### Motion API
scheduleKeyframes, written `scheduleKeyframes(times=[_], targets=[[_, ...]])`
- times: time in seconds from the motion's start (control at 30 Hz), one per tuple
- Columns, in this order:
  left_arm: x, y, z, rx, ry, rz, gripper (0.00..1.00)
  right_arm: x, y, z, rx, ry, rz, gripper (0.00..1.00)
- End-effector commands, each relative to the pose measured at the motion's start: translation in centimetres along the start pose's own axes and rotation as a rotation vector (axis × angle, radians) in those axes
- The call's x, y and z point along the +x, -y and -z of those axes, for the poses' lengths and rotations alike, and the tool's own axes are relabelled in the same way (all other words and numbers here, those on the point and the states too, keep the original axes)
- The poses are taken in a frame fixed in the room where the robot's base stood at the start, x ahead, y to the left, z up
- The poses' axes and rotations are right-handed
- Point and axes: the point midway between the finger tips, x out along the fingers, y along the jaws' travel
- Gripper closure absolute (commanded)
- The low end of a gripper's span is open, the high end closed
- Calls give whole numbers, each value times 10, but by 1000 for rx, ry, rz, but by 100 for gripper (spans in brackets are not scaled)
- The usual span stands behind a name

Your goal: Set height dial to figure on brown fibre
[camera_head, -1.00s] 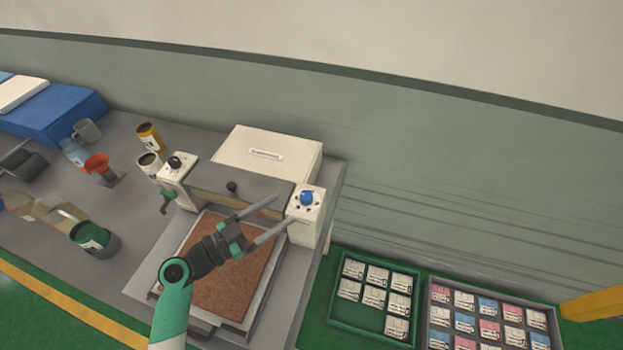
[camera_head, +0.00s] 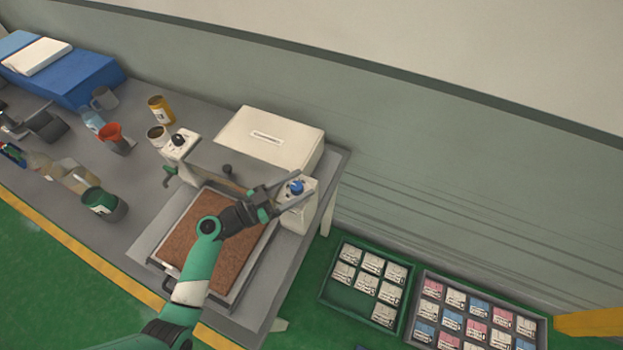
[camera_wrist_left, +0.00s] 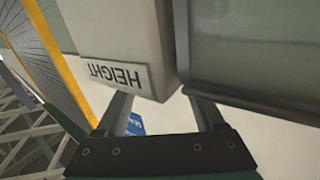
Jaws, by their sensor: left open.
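The blue dial (camera_head: 296,187) sits on top of a white post (camera_head: 299,217) at the machine's right end. My left gripper (camera_head: 304,184) is open, with its fingers on either side of the dial as seen from above; contact cannot be told. The left wrist view shows a HEIGHT label (camera_wrist_left: 116,76), upside down, on a white block. A small blue patch (camera_wrist_left: 136,124) shows between the fingers there. The dial's figures are too small to read. Brown fibre (camera_head: 190,240) lies in a shallow tray below, partly hidden by my arm. My right gripper is out of view.
A black dial (camera_head: 178,140) tops the left post. A white box (camera_head: 270,138) stands behind the machine. A green pot (camera_head: 103,204), cups and bottles crowd the bench's left side. A green tray (camera_head: 352,300) and a grey tray (camera_head: 411,310) of cards lie at the right.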

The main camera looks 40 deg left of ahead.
Motion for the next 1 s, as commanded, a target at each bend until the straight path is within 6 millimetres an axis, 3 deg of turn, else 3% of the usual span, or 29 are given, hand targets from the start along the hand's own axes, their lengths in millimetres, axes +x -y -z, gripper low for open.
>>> scheduleKeyframes(times=[0.23, 0.27, 0.63, 1.0], targets=[[0, 0, 0, 0, 0, 1, 30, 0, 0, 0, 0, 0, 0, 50], [0, 0, 0, 0, 0, 1, 33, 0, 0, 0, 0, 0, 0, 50], [0, 0, 0, 0, 0, 1, 100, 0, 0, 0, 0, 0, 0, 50], [1, -1, -1, -1, 3, 26, 100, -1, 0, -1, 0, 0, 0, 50]])
